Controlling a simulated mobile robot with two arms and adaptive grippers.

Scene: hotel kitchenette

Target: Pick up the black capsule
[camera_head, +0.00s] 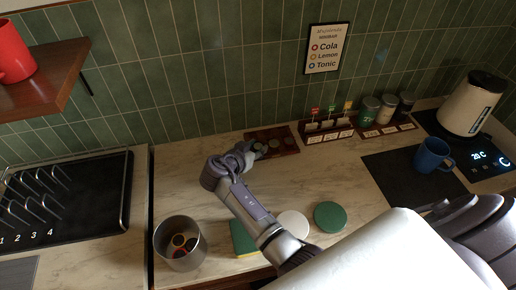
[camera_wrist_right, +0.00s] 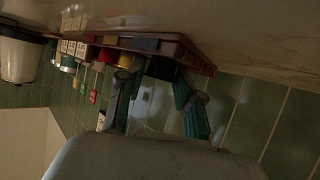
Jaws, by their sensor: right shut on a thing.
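The black capsule (camera_wrist_right: 162,68) shows in the right wrist view at the end of a row in a dark wooden tray (camera_wrist_right: 190,57). My right gripper (camera_wrist_right: 158,100) has one finger on each side of it and is shut on it. The capsule is still at the tray; I cannot tell if it is lifted. In the head view, my right gripper (camera_head: 250,152) reaches the left end of the tray (camera_head: 285,131) near the tiled wall and hides the black capsule. A red capsule (camera_wrist_right: 105,55) and a yellow capsule (camera_wrist_right: 125,60) sit beside it. My left gripper is not in view.
A rack with small coloured flags (camera_head: 330,134) and several jars (camera_head: 368,110) stand right of the tray. A blue mug (camera_head: 432,155) and a kettle (camera_head: 470,105) are farther right.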

